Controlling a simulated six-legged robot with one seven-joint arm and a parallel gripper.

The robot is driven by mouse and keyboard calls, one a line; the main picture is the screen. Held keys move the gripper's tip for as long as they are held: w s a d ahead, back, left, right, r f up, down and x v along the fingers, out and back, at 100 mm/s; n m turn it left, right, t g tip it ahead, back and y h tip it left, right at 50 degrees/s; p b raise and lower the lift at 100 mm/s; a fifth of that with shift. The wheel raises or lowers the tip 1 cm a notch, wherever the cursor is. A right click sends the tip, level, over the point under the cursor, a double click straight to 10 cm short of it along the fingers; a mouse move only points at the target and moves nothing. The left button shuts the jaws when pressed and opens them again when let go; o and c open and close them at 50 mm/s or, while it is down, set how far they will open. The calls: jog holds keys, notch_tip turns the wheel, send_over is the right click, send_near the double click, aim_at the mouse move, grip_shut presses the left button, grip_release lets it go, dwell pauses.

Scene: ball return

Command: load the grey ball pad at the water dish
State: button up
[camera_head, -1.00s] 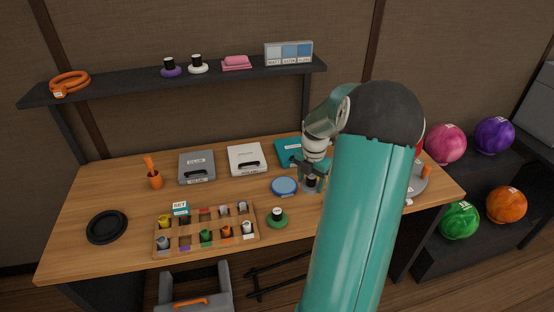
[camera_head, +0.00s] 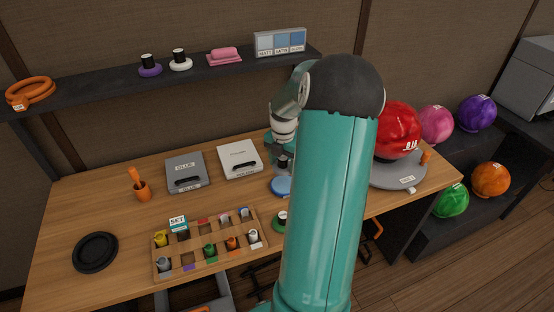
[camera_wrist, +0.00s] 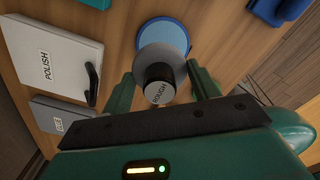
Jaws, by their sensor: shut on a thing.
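My gripper (camera_wrist: 161,88) is shut on the grey ball pad (camera_wrist: 178,60), a grey disc with a black knob marked ROUGH. In the wrist view one finger stands on each side of the knob. The water dish (camera_wrist: 170,31), a round blue dish, lies just beyond the pad, which overlaps it in the picture. In the head view the dish (camera_head: 281,188) sits on the table, with my gripper (camera_head: 284,168) and the pad's dark knob right above it. I cannot tell whether the pad touches the water.
A red ball (camera_head: 396,130) sits on a grey round base (camera_head: 398,176) at the right. A green pad (camera_head: 281,220) lies in front of the dish. The polish case (camera_head: 240,158) and glue case (camera_head: 186,172) stand left. A wooden bottle rack (camera_head: 208,260) is front left.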

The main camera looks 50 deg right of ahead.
aim_at(284, 184)
jog(key=shift+s+d, duration=0.1)
jog(key=shift+s, duration=0.2)
jog(key=shift+f, duration=3)
jog(key=shift+f, duration=0.6)
jog(key=shift+r, duration=3.55)
